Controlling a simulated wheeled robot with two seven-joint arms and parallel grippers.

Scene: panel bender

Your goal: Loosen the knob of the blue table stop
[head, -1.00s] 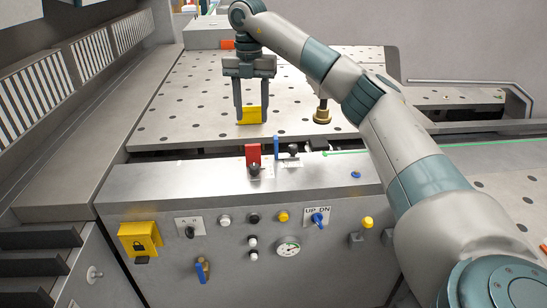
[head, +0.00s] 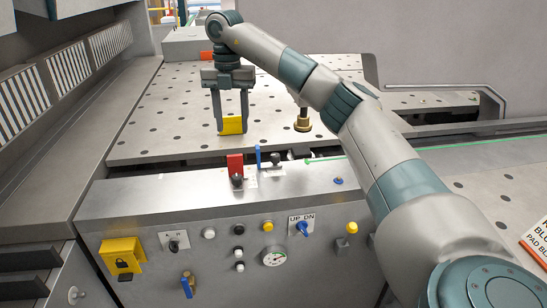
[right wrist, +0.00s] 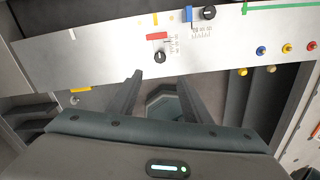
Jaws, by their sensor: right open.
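The blue table stop (head: 259,155) stands upright at the back edge of the machine's front ledge, with a dark knob (head: 276,160) just to its right. In the right wrist view the blue stop (right wrist: 161,18) and its knob (right wrist: 208,12) are near the top, beyond the fingers. My right gripper (head: 231,130) points down with its fingers apart, left of the blue stop in the head view. It also shows open and empty in the right wrist view (right wrist: 160,82), apart from the knob. My left gripper is out of view.
A red stop (head: 235,165) with its own black knob (head: 237,182) stands left of the blue one. A yellow piece (head: 231,126) shows between my fingertips in the head view. A brass post (head: 303,121) stands on the perforated table (head: 180,100).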

